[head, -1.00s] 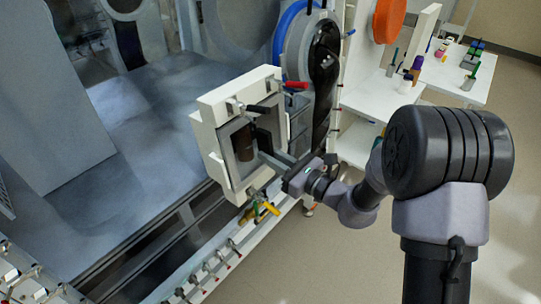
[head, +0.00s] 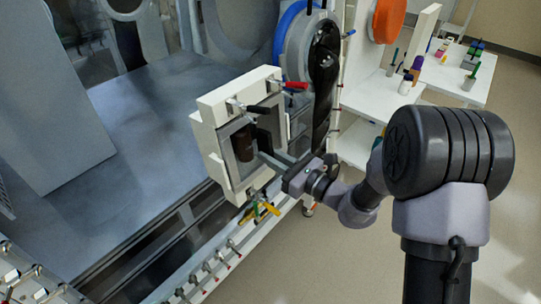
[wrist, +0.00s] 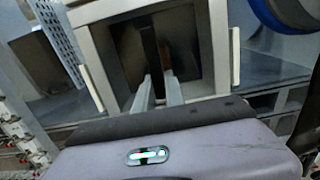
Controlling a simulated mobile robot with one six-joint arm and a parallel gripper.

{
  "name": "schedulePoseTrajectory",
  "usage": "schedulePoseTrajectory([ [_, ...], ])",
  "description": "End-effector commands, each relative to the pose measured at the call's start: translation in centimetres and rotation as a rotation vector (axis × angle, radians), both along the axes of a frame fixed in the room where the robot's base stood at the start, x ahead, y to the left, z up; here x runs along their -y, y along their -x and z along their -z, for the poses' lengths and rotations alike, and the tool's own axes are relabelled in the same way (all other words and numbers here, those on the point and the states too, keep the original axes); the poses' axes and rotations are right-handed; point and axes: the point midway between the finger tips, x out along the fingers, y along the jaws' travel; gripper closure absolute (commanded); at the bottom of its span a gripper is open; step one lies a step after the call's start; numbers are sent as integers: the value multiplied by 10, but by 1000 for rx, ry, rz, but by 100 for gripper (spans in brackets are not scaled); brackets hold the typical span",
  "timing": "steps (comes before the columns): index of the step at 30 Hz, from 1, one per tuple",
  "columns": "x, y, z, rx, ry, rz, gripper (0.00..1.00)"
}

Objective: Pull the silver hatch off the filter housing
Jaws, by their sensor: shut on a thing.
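The filter housing (head: 203,128) is a white box on the front of the glovebox in the head view. A silver-grey square front (head: 230,172) with a dark middle is set in it; I take this for the hatch. It also fills the upper middle of the wrist view (wrist: 96,62). A dark upright bar (wrist: 150,50), perhaps its handle, stands at its centre. A brown cylinder shape (head: 244,146) shows there too, inside or reflected. My gripper (head: 264,157) reaches in from the right, its fingers (wrist: 160,82) shut on what looks like the bar. The fingertip contact is unclear.
Coloured handles (head: 262,208) hang below. A round port with a blue ring (head: 283,30) is behind. Open floor (head: 320,260) lies at the front right.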

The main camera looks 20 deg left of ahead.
Motion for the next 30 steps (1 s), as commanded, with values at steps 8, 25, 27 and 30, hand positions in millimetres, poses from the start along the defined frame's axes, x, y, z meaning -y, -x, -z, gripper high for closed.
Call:
schedulePoseTrajectory([
  [8,2,0,-3,1,-3,1,100],
  [25,23,8,-6,2,-3,2,100],
  [27,26,9,-6,2,-3,2,100],
  [30,29,11,-6,2,-4,1,100],
])
